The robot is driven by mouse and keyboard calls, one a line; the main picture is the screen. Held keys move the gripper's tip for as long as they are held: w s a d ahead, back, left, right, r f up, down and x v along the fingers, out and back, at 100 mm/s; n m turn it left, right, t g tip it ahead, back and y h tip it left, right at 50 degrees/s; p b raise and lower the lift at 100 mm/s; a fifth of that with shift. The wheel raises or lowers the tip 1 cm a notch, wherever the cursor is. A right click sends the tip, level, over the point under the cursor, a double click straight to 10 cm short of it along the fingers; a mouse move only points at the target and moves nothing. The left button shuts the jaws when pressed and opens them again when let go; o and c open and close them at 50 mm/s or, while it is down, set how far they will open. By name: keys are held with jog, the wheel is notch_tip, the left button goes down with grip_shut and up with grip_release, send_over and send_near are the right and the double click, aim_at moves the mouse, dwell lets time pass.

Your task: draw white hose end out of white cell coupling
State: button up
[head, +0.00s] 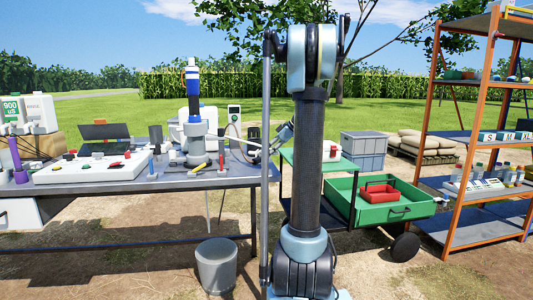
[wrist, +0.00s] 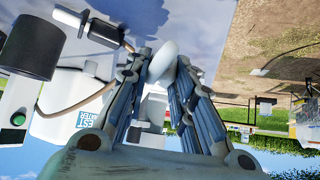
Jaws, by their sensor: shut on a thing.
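In the wrist view my gripper (wrist: 163,66) is shut on a rounded white piece, which I take to be the white hose end (wrist: 162,58). It is held right between the fingertips. Whether it still sits in the white cell coupling cannot be told, as the fingers hide what lies behind it. In the head view my gripper (head: 282,136) is small and partly behind my arm, at the table's right end.
The table (head: 130,182) carries a blue-and-white upright device (head: 193,100), a white control box (head: 90,168) and small coloured items. A grey bucket (head: 216,265) stands below its right end. A green cart (head: 375,212) and an orange-framed shelf (head: 470,235) stand to the right.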

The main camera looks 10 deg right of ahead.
aim_at(263, 170)
jog(key=shift+a+f, duration=0.2)
jog(key=shift+f, duration=2.15)
jog(key=shift+f, duration=0.55)
jog(key=shift+s+f, duration=0.45)
jog(key=shift+f, duration=0.05)
jog(key=o, duration=1.1)
jog(key=shift+s+r, duration=0.15)
jog(key=shift+w+f, duration=0.25)
jog(key=shift+w, duration=0.1)
